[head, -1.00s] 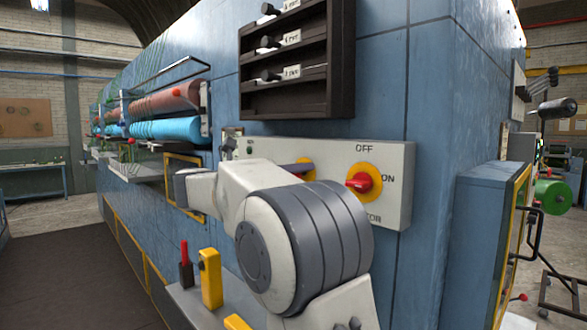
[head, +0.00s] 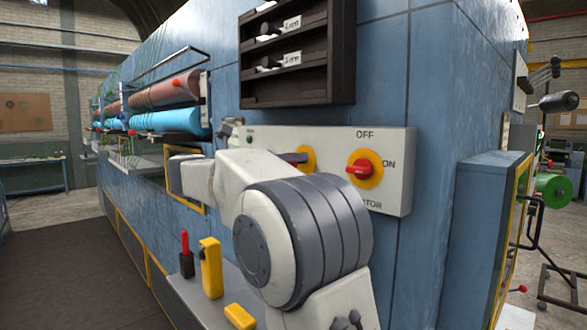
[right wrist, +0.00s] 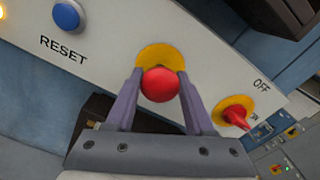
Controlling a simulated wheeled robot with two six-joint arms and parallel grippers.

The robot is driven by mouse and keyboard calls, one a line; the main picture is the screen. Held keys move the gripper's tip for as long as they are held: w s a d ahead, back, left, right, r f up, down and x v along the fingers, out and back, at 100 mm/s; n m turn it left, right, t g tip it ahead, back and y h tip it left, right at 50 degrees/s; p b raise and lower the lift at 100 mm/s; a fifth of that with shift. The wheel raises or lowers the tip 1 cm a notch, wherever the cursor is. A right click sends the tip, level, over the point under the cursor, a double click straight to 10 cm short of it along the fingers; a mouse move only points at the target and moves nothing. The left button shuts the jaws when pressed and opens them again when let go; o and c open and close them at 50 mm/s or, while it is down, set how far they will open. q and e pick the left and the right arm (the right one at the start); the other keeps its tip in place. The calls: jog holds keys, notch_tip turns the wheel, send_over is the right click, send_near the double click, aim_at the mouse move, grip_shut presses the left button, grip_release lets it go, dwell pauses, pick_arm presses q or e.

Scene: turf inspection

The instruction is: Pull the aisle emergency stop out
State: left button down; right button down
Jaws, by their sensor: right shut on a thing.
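The aisle emergency stop is a red mushroom button (right wrist: 161,84) on a yellow round plate (right wrist: 160,54), set in a pale control panel (right wrist: 105,38). In the right wrist view, the two purple-grey fingers of my right gripper (right wrist: 160,76) lie on either side of the red head, shut on it. In the head view, my right gripper (head: 299,158) shows only in part at the yellow plate (head: 309,156). My pale arm hides the button there. My left gripper is not in view.
A red rotary switch (head: 362,168) on yellow, marked OFF and ON, sits right of the stop. A blue RESET button (right wrist: 67,16) is on the same panel. A dark rack (head: 298,60) hangs above. A yellow block (head: 210,268) stands on a ledge below.

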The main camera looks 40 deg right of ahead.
jog(key=shift+a+f, duration=0.15)
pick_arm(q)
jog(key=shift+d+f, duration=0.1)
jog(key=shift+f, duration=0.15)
pick_arm(e)
jog(key=c, duration=0.7)
grip_release()
jog(key=o, duration=0.4)
jog(key=shift+a, duration=0.2)
jog(key=shift+o, duration=0.2)
jog(key=shift+d, duration=0.1)
